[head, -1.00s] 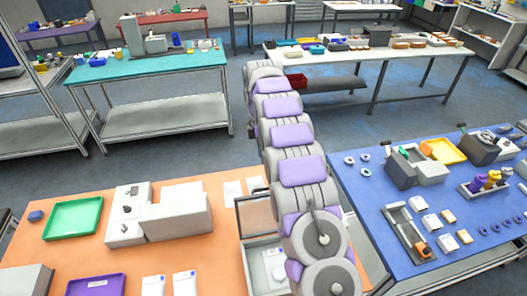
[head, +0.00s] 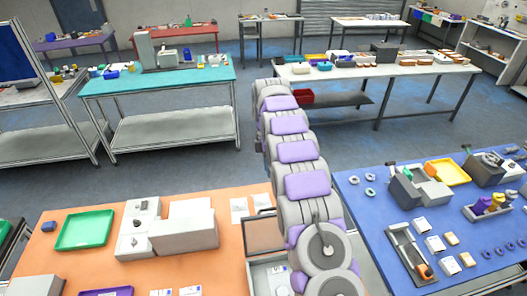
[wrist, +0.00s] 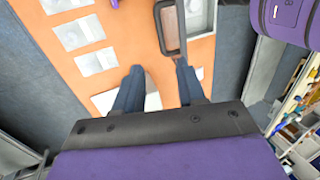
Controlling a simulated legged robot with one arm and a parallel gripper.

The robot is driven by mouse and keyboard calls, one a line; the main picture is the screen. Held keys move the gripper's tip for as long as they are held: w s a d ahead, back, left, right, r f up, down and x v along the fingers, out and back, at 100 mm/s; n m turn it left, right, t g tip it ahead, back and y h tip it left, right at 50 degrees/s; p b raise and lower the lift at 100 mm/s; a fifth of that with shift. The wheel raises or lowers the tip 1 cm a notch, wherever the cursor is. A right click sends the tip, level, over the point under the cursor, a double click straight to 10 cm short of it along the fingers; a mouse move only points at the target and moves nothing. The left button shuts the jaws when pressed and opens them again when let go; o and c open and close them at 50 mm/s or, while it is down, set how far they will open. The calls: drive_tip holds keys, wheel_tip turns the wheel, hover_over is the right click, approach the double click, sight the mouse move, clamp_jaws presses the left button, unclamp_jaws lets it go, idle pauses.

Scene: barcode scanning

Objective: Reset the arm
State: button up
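In the wrist view my gripper (wrist: 158,84) has its two dark fingers apart, with nothing visibly held between them. It points over the orange table (wrist: 128,35), where several white cards (wrist: 80,33) and a grey-rimmed loop-shaped thing (wrist: 170,28) show beyond the fingers. I cannot tell how high the fingertips are above the surface. In the head view my grey and purple arm stretches up the middle of the picture. The gripper itself cannot be made out there.
The orange table (head: 75,265) holds a green tray (head: 85,230) and a white box-shaped device (head: 185,228). The blue table (head: 372,215) on the right holds a yellow tray (head: 447,171) and small parts. Open grey floor (head: 190,175) lies beyond. A teal table (head: 160,81) stands farther back.

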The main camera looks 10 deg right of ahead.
drive_tip(key=s+m+t+b, duration=0.1)
drive_tip(key=s+m+b, duration=1.15)
drive_tip(key=s, duration=1.15)
drive_tip(key=s+f+m+b, duration=0.1)
drive_tip(key=s+f+b, duration=0.3)
drive_tip(key=s, duration=0.3)
drive_tip(key=s+f+m+b, duration=0.2)
drive_tip(key=s+f, duration=0.3)
drive_tip(key=s, duration=0.3)
drive_tip(key=s+f+m+t+b, duration=0.1)
drive_tip(key=s+f+b, duration=0.3)
drive_tip(key=s, duration=0.4)
drive_tip(key=shift+a+f+m+b, duration=0.25)
drive_tip(key=shift+a+m+b, duration=0.2)
drive_tip(key=shift+m+b, duration=0.35)
drive_tip(key=shift+s, duration=0.15)
